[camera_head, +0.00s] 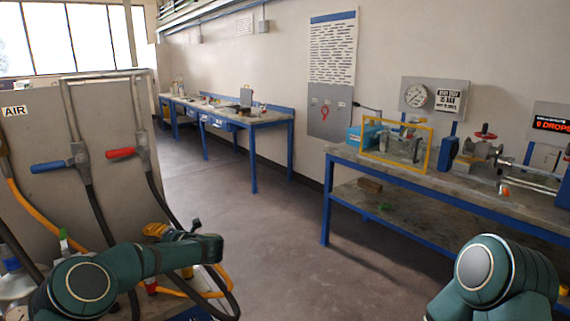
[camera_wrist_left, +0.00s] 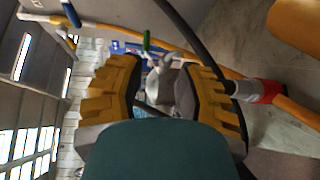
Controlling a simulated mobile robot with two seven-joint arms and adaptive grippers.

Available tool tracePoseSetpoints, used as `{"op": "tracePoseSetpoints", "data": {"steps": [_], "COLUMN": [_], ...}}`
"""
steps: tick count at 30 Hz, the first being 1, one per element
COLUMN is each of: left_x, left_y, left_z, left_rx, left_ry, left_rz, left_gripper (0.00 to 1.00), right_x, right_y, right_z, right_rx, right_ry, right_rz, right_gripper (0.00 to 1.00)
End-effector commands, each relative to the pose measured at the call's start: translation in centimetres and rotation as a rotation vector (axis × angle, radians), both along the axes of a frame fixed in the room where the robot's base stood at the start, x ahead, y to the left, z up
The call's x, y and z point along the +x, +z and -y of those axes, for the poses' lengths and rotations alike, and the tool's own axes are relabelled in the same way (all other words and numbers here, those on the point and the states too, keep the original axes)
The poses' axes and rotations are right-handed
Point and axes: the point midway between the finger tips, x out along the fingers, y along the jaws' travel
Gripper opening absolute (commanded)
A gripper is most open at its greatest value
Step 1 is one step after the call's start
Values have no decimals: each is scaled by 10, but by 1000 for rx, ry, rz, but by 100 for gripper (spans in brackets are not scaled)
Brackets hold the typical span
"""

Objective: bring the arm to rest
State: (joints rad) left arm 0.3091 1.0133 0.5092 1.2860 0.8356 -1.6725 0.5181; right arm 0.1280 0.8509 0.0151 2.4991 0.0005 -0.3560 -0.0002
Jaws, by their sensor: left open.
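My left gripper (camera_head: 160,230) is at the lower left in the head view, on the green arm (camera_head: 130,262) that comes in from the left. Its yellow fingers also show in the left wrist view (camera_wrist_left: 160,85), spread apart. A grey metal part with a green piece (camera_wrist_left: 147,42) shows between and beyond the fingers, and I cannot tell that anything is held. My right arm (camera_head: 495,280) shows at the lower right of the head view, and its gripper is out of view.
A grey panel marked AIR (camera_head: 60,120) with blue-handled (camera_head: 50,166) and red-handled (camera_head: 122,153) hose fittings stands close by the left arm. Hoses hang around it. A workbench (camera_head: 345,155) with valves and a gauge stands at right, another bench (camera_head: 255,122) behind. The middle floor (camera_head: 265,220) is clear.

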Motion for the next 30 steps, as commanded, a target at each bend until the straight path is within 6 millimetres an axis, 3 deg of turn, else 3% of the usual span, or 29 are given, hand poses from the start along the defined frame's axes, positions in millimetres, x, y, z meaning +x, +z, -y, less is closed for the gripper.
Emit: {"op": "tracePoseSetpoints", "data": {"steps": [5,8,11,13,17,21,25,30], "left_x": [18,18,4,-16,-70,-148,-230,-320], "left_y": [-34,-65,-105,-137,-191,-238,-268,-283], "left_z": [50,90,135,165,211,246,264,273], "left_rx": [89,146,205,244,294,320,320,298], "left_ry": [-328,-554,-809,-989,-1295,-1597,-1855,-2117], "left_rz": [-172,-306,-470,-595,-811,-1025,-1203,-1366], "left_gripper": [35,35,35,35,35,35,35,35], "right_x": [0,0,0,0,0,0,0,0], "right_y": [0,0,0,0,0,0,0,0], "right_z": [-1,-1,0,0,0,0,0,0], "right_rx": [1,1,1,0,1,1,1,1], "right_ry": [2,1,1,1,1,1,1,1], "right_rz": [1,0,0,0,0,0,0,0], "right_gripper": [0,0,0,0,0,0,0,0]}}
